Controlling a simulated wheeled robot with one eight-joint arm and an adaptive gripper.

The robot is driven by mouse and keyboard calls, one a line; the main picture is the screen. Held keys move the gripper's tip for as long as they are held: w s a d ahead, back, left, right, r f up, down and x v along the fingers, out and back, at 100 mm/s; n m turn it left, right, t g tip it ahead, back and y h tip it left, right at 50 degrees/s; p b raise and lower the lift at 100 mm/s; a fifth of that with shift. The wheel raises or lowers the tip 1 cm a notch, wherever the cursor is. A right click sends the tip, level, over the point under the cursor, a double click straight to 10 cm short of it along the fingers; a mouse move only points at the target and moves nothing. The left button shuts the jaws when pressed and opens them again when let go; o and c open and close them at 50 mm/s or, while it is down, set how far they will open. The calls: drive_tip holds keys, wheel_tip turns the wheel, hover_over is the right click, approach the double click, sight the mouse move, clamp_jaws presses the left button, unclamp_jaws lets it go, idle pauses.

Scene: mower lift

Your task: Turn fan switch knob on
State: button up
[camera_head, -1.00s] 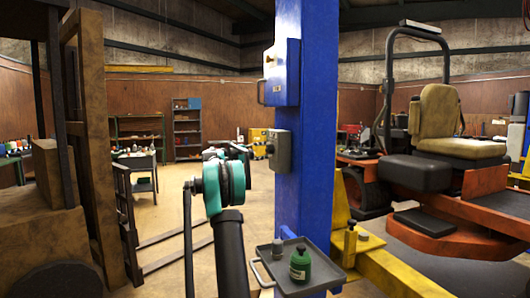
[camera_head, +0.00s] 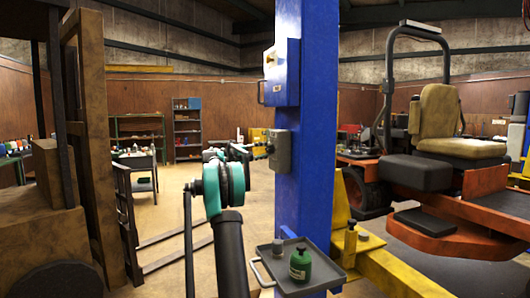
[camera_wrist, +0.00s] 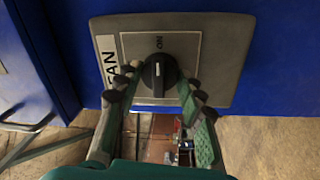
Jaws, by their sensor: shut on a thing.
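The fan switch is a grey box (camera_head: 280,151) on the blue post in the head view. In the wrist view its plate (camera_wrist: 205,50) carries a "FAN" label at the left and the word "ON" above the knob. The black knob (camera_wrist: 160,74) has a white mark pointing up in the picture, toward "ON". My gripper (camera_wrist: 160,80) has its fingers on either side of the knob and is shut on it. In the head view my gripper (camera_head: 262,151) reaches the box from the left, and the knob is hidden behind it.
The blue post (camera_head: 308,120) carries another box (camera_head: 281,72) above and a grey tray (camera_head: 270,249) with a green bottle (camera_head: 300,263) below. An orange mower (camera_head: 450,180) stands at the right. A forklift (camera_head: 70,150) stands at the left. Open floor lies between.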

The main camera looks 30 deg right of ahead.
drive_tip(key=shift+f, duration=0.1)
drive_tip(key=o, duration=1.2)
drive_tip(key=shift+c, duration=0.2)
drive_tip(key=v, duration=1.2)
drive_tip(key=s+a+f+n+t+y, duration=0.2)
drive_tip(key=s+a+f+y, duration=0.7)
drive_tip(key=s+a+f, duration=1)
drive_tip(key=s+a+f+n+t+y, duration=0.3)
drive_tip(key=s+a+f+t+y, duration=0.3)
drive_tip(key=s+a+f, duration=1.2)
drive_tip(key=s+f+y, duration=0.3)
drive_tip(key=s+f, duration=0.3)
drive_tip(key=shift+s+a+f+t, duration=0.25)
drive_tip(key=shift+a+f+t, duration=0.05)
drive_tip(key=shift+a+t, duration=0.1)
